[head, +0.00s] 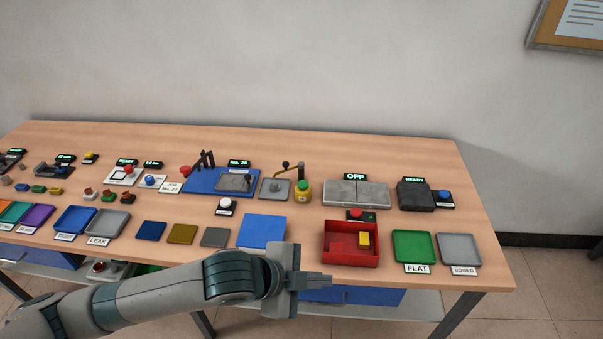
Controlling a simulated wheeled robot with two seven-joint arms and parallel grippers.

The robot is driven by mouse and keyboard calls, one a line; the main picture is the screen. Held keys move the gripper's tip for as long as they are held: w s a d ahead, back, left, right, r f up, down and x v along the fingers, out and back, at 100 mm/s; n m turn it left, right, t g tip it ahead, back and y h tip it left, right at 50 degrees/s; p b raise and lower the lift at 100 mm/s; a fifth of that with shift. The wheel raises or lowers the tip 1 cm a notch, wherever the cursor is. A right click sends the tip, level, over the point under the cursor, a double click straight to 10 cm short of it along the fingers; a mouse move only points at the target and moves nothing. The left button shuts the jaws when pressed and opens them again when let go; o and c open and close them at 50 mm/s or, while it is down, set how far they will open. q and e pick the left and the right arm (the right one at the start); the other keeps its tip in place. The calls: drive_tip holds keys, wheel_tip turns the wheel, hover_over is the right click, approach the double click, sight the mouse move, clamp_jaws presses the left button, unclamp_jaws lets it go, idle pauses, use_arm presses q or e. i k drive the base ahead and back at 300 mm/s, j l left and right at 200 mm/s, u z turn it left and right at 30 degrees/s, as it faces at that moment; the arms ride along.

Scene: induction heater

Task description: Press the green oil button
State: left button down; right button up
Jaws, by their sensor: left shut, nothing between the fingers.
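A green button sits on top of a small yellow body (303,194) towards the back of the table, right of a grey plate with a thin arm and black knob over it. The green cap (303,184) is uncovered and in clear view. My left gripper (322,281) is shut and empty. It shows at the table's front edge, below and slightly right of the green button in the picture, well apart from it. My right gripper is not in view.
A red tray (351,258) with a yellow block lies right of the gripper. Grey slabs (357,194) under an OFF display stand right of the button. A white button (225,203) stands left.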

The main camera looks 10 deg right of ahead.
sight(303, 185)
drive_tip(key=i, duration=1.4)
